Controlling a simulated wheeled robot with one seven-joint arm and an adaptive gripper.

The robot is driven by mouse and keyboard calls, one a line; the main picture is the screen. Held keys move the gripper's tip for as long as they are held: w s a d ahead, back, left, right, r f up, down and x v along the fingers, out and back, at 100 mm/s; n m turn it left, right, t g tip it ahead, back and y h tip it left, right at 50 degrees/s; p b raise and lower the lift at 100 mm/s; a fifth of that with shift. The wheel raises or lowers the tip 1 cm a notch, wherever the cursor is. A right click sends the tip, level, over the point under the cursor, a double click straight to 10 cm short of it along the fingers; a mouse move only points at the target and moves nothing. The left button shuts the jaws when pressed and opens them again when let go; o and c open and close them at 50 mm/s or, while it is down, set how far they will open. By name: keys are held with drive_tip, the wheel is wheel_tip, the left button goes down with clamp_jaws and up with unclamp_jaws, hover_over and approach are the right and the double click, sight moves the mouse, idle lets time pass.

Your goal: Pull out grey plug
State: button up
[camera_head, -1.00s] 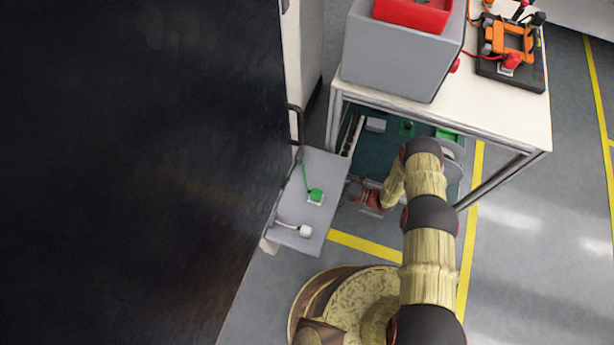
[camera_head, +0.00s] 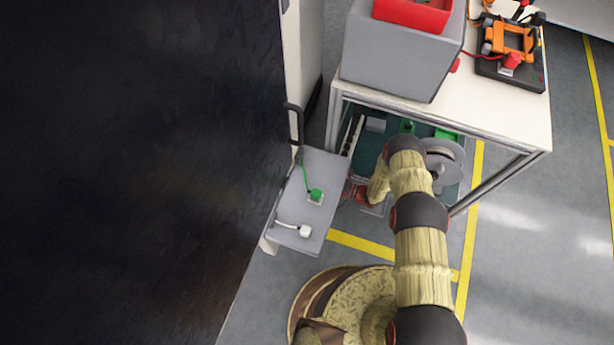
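A pale grey plug (camera_head: 305,231) with a pale cable sits near the front end of a grey panel (camera_head: 322,170). A green plug (camera_head: 315,195) with a green cable sits farther back on the same panel. My gripper (camera_head: 352,189) is just right of the panel, about level with the green plug and apart from the grey plug. It is small and partly hidden by my arm, so whether its fingers are open or shut does not show.
A white-topped table (camera_head: 490,105) stands at the back right, with a grey box (camera_head: 395,60) and a red bin (camera_head: 415,14) on it. Its metal legs and a lower shelf are beside my arm. A large dark panel (camera_head: 130,170) fills the left. Floor is free at the lower right.

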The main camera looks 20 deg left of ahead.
drive_tip(key=shift+c, duration=0.5)
idle(0.4)
drive_tip(key=c, duration=1.1)
clamp_jaws()
drive_tip(key=shift+d, duration=0.15)
drive_tip(key=shift+s+d, duration=0.15)
drive_tip(key=shift+d, duration=1.25)
drive_tip(key=shift+s+d, duration=0.1)
drive_tip(key=shift+d, duration=1.3)
